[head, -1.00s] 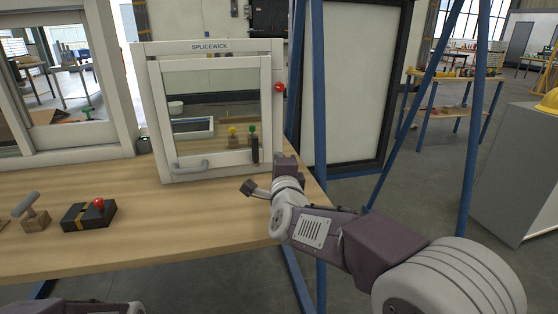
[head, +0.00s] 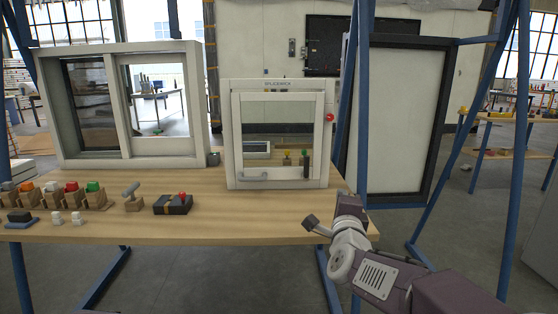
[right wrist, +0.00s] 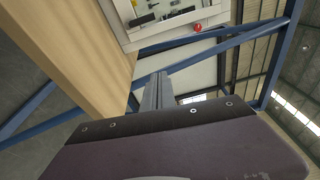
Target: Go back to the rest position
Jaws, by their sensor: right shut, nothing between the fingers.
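My right arm comes in from the lower right in the head view. Its gripper (head: 350,204) is in front of the table's right end, clear of the framed cabinet marked SPLICEWICK. In the right wrist view the two fingers (right wrist: 158,92) lie together, shut with nothing between them. The wooden table (head: 225,212) stands behind the gripper in the head view; its edge also runs along the upper left of the right wrist view (right wrist: 85,45). I cannot tell the exact gap between gripper and table. My left gripper is not in view.
The SPLICEWICK cabinet (head: 234,140) has a closed glazed door and a red knob (head: 329,118). A sliding window frame (head: 125,105) stands to its left. Blue posts (head: 352,120) rise behind the table's right end.

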